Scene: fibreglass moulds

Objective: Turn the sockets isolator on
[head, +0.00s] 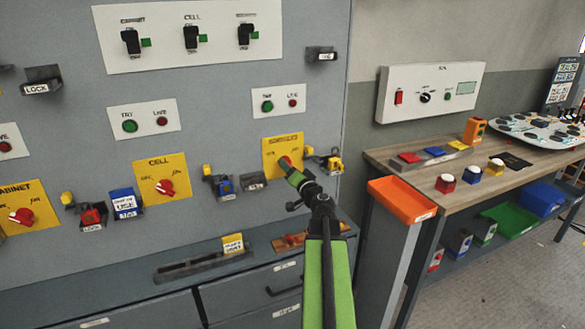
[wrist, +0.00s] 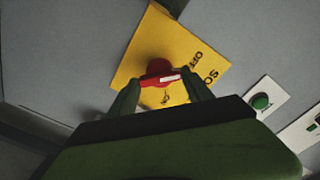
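The sockets isolator is a yellow plate (head: 270,146) with a red knob (head: 285,162) on the grey panel, at the right end of a row of similar isolators. In the wrist view its yellow plate (wrist: 150,45) fills the middle, and the red knob (wrist: 158,70) shows a white mark pointing roughly towards the lettered edge, near "OFF". My gripper (head: 291,172) is at the knob. In the wrist view my gripper (wrist: 160,82) has a finger at each end of the knob's bar, spread apart; firm contact cannot be seen.
A yellow padlock (head: 333,163) hangs on a bracket just right of the isolator. The cell isolator (head: 160,177) is further left. An orange tray (head: 402,200) and a wooden bench (head: 425,170) stand at right.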

